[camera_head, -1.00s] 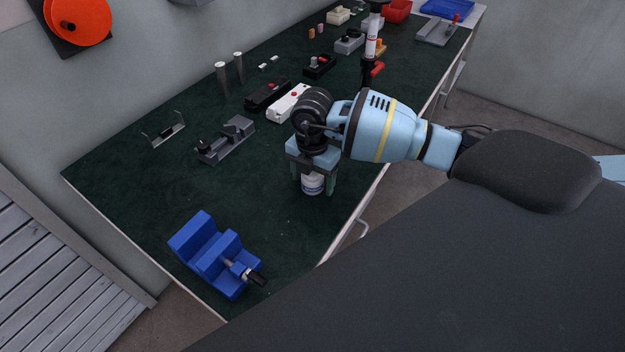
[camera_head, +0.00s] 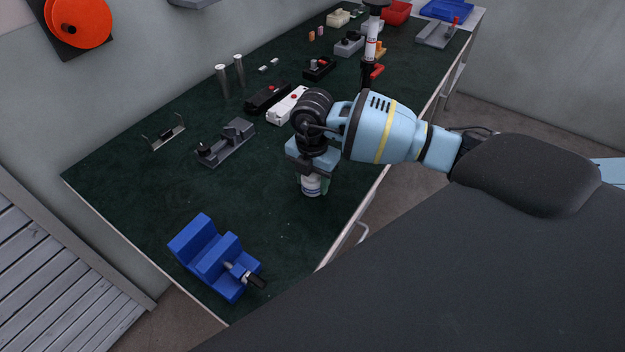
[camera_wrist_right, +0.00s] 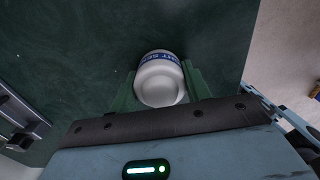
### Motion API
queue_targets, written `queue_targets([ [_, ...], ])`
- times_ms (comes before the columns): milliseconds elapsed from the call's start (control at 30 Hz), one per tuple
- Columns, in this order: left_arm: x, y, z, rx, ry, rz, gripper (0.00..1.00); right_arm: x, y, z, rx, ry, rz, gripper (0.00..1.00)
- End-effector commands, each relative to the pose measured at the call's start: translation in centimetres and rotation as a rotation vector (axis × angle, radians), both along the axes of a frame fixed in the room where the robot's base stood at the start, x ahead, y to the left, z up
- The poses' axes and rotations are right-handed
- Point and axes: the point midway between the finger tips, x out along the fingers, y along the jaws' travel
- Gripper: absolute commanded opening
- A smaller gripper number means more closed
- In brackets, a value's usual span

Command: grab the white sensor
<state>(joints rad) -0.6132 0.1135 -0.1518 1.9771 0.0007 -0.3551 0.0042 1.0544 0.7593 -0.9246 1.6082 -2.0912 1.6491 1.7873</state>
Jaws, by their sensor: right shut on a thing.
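The white sensor (camera_head: 311,186) is a short white cylinder with a blue printed band. It stands on the dark green table top (camera_head: 120,185), below my right gripper (camera_head: 312,184). In the right wrist view the sensor (camera_wrist_right: 160,80) sits between the two green fingers, with its round white end facing the camera. My right gripper (camera_wrist_right: 160,93) is shut on it from above. In the head view the fingers and gripper body hide part of it. My left gripper is not in view.
A blue vise (camera_head: 215,255) stands at the table's near left corner. A grey fixture (camera_head: 227,142), a white housing (camera_head: 287,105) and a black housing (camera_head: 268,96) lie behind the gripper. A red-and-white bottle-like tool (camera_head: 372,45) stands farther back. The table between vise and gripper is clear.

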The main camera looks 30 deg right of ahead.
Motion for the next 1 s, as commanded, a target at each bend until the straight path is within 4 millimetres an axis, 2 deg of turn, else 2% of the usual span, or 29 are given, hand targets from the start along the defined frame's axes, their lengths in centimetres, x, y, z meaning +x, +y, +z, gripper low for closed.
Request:
queue_targets([
  [267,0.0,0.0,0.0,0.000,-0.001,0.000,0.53,0.1,0.0,3.3,0.001,-0.006,0.001,0.14],
  [700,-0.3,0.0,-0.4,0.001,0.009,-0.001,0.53,-7.6,-6.7,4.0,-0.004,0.001,-0.002,0.14],
  [1000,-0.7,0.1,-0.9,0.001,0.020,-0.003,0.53,-11.0,-9.6,4.5,-0.003,0.000,-0.002,0.14],
])
